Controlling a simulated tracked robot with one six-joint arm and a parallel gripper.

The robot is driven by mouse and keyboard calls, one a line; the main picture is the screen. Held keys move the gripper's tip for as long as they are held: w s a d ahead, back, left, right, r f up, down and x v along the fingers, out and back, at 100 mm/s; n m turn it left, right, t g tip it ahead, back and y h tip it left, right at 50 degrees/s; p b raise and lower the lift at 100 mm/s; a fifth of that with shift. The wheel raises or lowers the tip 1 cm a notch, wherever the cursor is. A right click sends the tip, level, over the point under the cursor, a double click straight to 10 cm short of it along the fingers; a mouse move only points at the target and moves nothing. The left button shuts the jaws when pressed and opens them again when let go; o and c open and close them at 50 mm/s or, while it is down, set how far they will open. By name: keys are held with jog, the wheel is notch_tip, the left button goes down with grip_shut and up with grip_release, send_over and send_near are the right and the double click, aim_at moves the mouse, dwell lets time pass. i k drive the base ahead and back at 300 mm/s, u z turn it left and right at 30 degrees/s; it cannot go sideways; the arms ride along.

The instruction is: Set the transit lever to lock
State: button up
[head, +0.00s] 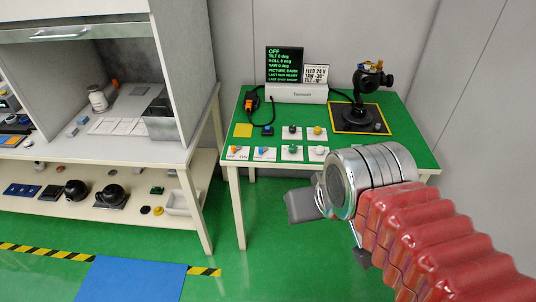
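A black gimbal camera unit (370,85) stands on a yellow-edged pad (345,129) at the right back of the green-topped table. It has small yellow-orange parts at its top. No lever marked transit or lock can be read at this size, so I cannot tell which part is the transit lever or how it is set. My gripper (330,230) hangs in front of the table, below its front edge and apart from the gimbal. The silver wrist hides most of it; only grey parts show, so its opening is unclear.
A display (285,61) on a white box reads OFF at the top. Small plates with coloured knobs and switches, one a white knob (319,150), lie along the front of the green table (215,165). A grey cabinet and shelf (120,152) stand left. Walls close in behind and right.

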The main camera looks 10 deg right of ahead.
aim_at(260, 150)
jog(key=z, duration=0.05)
jog(key=i, duration=0.95)
jog(key=u, duration=0.05)
